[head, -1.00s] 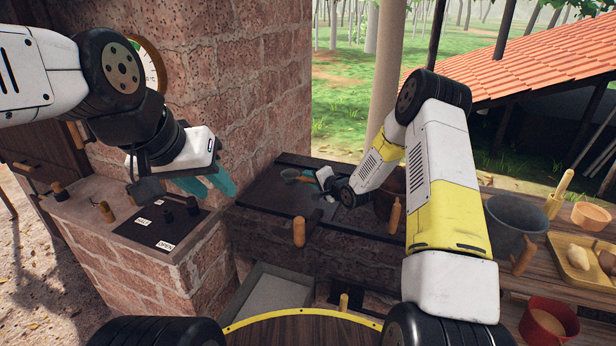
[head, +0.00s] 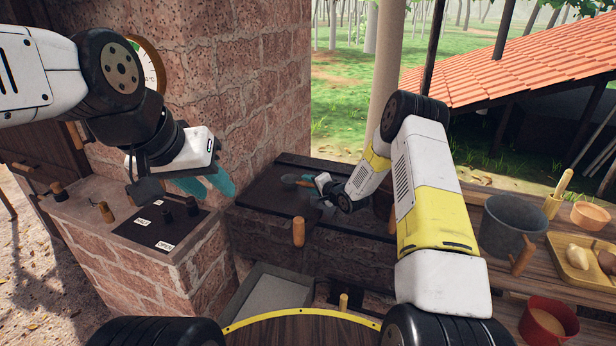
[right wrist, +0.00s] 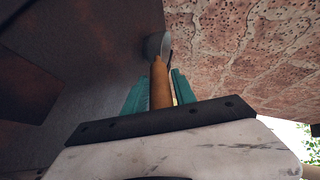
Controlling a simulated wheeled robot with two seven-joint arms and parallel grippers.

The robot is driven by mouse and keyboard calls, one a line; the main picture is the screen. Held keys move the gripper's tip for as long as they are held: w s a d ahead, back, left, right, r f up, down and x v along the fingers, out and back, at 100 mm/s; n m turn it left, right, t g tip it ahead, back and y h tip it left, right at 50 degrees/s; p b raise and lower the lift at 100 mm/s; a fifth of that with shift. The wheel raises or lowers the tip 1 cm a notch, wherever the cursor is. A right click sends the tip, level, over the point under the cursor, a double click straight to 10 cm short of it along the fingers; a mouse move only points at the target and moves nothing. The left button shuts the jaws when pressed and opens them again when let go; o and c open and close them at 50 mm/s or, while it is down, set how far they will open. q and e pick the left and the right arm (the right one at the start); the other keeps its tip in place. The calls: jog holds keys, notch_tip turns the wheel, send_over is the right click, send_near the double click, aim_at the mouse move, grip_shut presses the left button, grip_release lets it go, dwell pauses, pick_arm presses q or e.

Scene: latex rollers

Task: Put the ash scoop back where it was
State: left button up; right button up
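The ash scoop (head: 289,179) has a small grey metal head and a wooden handle. It is over the dark hearth top (head: 268,199), near the brick wall. I cannot tell whether it touches the surface. My right gripper (head: 317,181) has teal fingers on either side of the handle and appears shut on it. In the right wrist view, the handle (right wrist: 160,84) stands between the fingers, with the metal head (right wrist: 156,46) beyond it. My left gripper (head: 207,184) is empty, its teal fingers apart, in front of the brick wall above the control ledge.
A brick pillar (head: 240,80) with a gauge rises at the left. A ledge with a labelled black panel (head: 158,222) and knobs stands below. A grey pot (head: 512,226) and tray (head: 570,256) sit at right.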

jog(key=shift+o, duration=0.7)
